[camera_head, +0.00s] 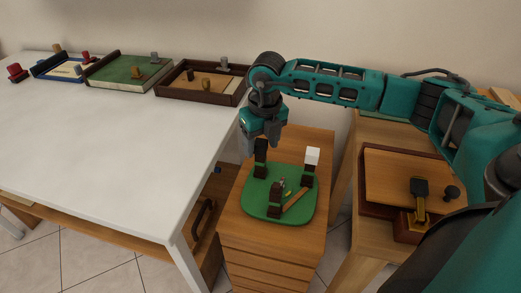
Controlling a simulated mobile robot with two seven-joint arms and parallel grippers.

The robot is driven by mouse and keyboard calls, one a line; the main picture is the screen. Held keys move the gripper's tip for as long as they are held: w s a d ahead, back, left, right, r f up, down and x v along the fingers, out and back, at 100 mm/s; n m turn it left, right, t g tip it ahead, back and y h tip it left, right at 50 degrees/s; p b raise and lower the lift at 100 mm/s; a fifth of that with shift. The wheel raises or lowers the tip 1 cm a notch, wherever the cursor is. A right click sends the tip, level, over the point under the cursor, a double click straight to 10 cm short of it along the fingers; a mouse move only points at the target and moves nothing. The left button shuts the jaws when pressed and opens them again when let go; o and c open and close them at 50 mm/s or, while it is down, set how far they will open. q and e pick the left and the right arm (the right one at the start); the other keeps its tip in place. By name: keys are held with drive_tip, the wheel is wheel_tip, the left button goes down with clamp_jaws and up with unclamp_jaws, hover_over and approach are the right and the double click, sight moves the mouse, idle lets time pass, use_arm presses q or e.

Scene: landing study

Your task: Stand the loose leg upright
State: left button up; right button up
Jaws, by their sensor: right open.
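The green round-cornered board (254,203) lies on top of a wooden drawer cabinet. Several dark upright blocks stand on it, one at its front (275,202). A white cube (312,156) sits on top of the one at its right. A thin orange-brown stick (296,199) lies flat and slanted on the board's right part; it may be the loose leg, but I cannot be sure. My right gripper (262,141) points down over the board's back left, just above a dark upright block (260,168). It is open; its fingertips are hard to separate from the dark block. My left gripper is out of view.
A white table (110,130) fills the left, with a green tray (130,75), a brown tray (198,92) and a blue-edged tray along its back. A wooden stand at the right holds a brown board (385,178) with a black-and-yellow lever (419,194). Small bits lie mid-board.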

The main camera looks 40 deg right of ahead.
drive_tip(key=r, duration=0.2)
drive_tip(key=r+p, duration=0.1)
drive_tip(key=r, duration=0.2)
drive_tip(key=s+r, duration=0.1)
drive_tip(key=r, duration=0.2)
drive_tip(key=shift+f, duration=0.1)
